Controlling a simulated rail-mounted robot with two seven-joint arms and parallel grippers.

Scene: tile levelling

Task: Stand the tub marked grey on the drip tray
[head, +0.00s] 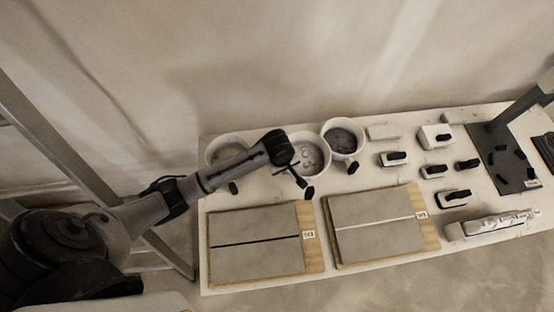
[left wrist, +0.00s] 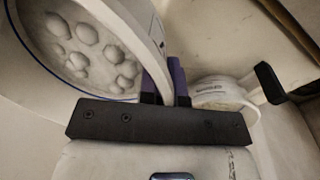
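Three round white tubs stand along the back of the table: a left tub (head: 214,155), a middle tub (head: 319,168) and a right tub (head: 343,138). I cannot read which is marked grey. My left gripper (head: 297,171) is at the left front of the middle tub. In the left wrist view, a tub with rounded lumps inside (left wrist: 85,45) fills the upper left. Its wall passes between the two purple-tipped fingers (left wrist: 165,85), which are close together on it. A dark flat panel (head: 497,155) at the right may be the drip tray. My right gripper cannot be made out.
Two boards with grey tiles (head: 250,255) (head: 385,240) lie at the front. Several small white blocks with black tops (head: 435,135) stand right of the tubs. A long pale item (head: 490,225) lies at the front right. Several dark pieces lie on the dark panel.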

